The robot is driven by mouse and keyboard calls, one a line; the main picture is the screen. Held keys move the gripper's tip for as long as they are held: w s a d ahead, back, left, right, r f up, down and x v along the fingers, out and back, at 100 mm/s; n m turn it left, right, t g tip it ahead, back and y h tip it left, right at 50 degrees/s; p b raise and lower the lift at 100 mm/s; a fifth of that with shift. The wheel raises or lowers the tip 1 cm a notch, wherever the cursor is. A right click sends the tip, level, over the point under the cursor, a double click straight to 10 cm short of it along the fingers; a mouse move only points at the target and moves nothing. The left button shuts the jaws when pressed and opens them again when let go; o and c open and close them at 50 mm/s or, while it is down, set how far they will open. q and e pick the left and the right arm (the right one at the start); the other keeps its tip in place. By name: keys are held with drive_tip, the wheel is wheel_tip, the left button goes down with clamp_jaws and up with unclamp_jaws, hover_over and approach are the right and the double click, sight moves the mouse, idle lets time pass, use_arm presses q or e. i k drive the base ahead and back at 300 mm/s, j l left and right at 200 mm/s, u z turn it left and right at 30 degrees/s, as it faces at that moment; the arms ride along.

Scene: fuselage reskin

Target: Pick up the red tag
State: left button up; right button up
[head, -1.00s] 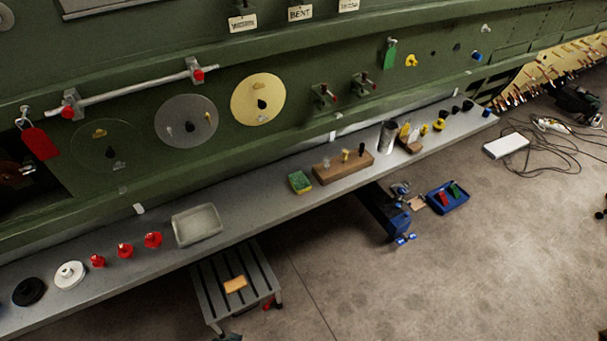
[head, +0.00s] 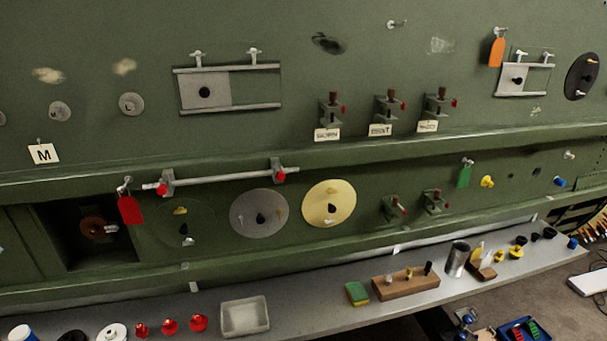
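The red tag (head: 129,209) hangs from a silver hook (head: 125,187) on the green fuselage panel, left of centre in the head view. It hangs beside the right edge of a dark square opening and just left of the silver bar with red end knobs. Nothing covers it. Neither of my grippers shows in the head view.
A green tag (head: 465,174) and an orange tag (head: 497,51) hang further right. The dark opening (head: 84,238) holds a brownish round part.

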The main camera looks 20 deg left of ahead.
sight(128, 207)
drive_tip(key=u, duration=1.75)
drive_tip(key=i+j+z, duration=0.15)
drive_tip(key=z, duration=0.15)
drive_tip(key=i+j+z, duration=0.1)
drive_tip(key=z, duration=0.2)
drive_tip(key=j, duration=0.1)
